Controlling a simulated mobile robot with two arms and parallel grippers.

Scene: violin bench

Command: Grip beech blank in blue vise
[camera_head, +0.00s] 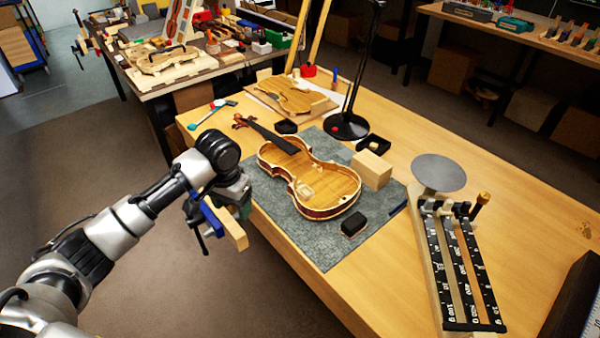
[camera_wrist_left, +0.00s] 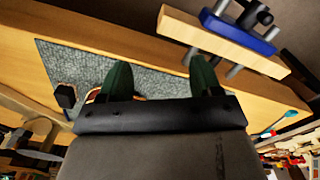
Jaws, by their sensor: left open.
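A pale wooden block (camera_head: 372,170), which looks like the beech blank, rests on the right edge of the grey mat beside the violin. The blue vise (camera_head: 211,218) is at the bench's left edge; it also shows in the left wrist view (camera_wrist_left: 238,34). A pale wooden bar (camera_head: 236,229) runs along its blue jaw, and steel rods cross an apparently empty gap to the bench. My left gripper (camera_head: 240,200) is above the vise area, partly hiding it. Its green fingers are apart and empty in the left wrist view (camera_wrist_left: 160,78). My right gripper is out of view.
An unfinished violin (camera_head: 325,188) lies on the grey mat (camera_head: 310,235) with small black boxes around it. A black lamp stand (camera_head: 346,126) stands behind. Bare bench lies between mat and scale.

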